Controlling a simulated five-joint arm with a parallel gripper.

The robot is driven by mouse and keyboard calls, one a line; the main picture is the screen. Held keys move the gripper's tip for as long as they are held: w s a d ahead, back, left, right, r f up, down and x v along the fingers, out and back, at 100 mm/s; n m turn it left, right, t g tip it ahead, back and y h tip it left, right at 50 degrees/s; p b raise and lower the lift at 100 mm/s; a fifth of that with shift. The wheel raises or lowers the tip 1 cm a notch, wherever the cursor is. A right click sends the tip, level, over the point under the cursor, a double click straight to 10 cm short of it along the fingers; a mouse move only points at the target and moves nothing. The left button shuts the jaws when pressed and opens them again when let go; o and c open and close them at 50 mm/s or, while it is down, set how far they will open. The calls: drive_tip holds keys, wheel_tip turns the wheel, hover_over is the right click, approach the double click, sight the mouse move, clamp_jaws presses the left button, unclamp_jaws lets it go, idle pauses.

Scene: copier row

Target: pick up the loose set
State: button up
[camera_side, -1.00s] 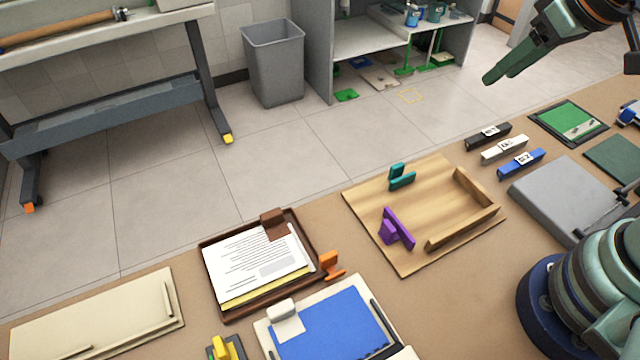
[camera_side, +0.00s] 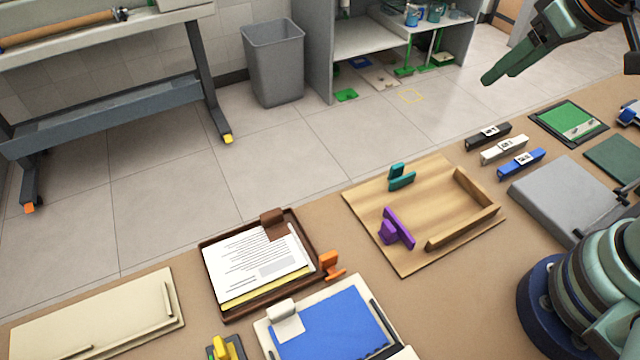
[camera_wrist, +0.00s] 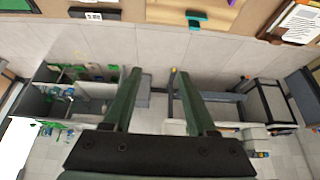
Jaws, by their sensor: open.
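A set of white printed sheets (camera_side: 255,265) with a yellow sheet showing under its front edge lies in a dark brown tray (camera_side: 232,314). A brown block (camera_side: 273,224) sits over its back corner. It also shows at the top right of the wrist view (camera_wrist: 302,20). A blue sheet (camera_side: 335,325) lies on a white board with a white block on its corner. I cannot tell from the frames which is the loose set. My gripper (camera_side: 488,80) hangs at the upper right, open and empty, far from both. Its fingers (camera_wrist: 158,75) are apart in the wrist view.
A wooden corner board (camera_side: 440,180) carries a teal block (camera_side: 401,177) and a purple block (camera_side: 396,228). An orange block (camera_side: 331,266) stands beside the brown tray. Three labelled bars (camera_side: 503,149) and a grey machine (camera_side: 565,195) are at right. Bare table lies between.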

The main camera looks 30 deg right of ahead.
drive_tip(key=n+g, duration=0.6)
drive_tip(key=n, duration=1.2)
hover_over(264, 217)
wheel_tip(264, 217, down, 11)
drive_tip(key=f, duration=0.5)
drive_tip(key=shift+w+a+f, duration=0.1)
drive_tip(key=shift+a+f, duration=0.15)
drive_tip(key=shift+a, duration=0.05)
drive_tip(key=shift+d+f, duration=0.2)
drive_tip(key=shift+f, duration=1.25)
drive_tip(key=shift+d+f, duration=0.15)
drive_tip(key=shift+f, duration=1.3)
drive_tip(key=shift+c, duration=0.3)
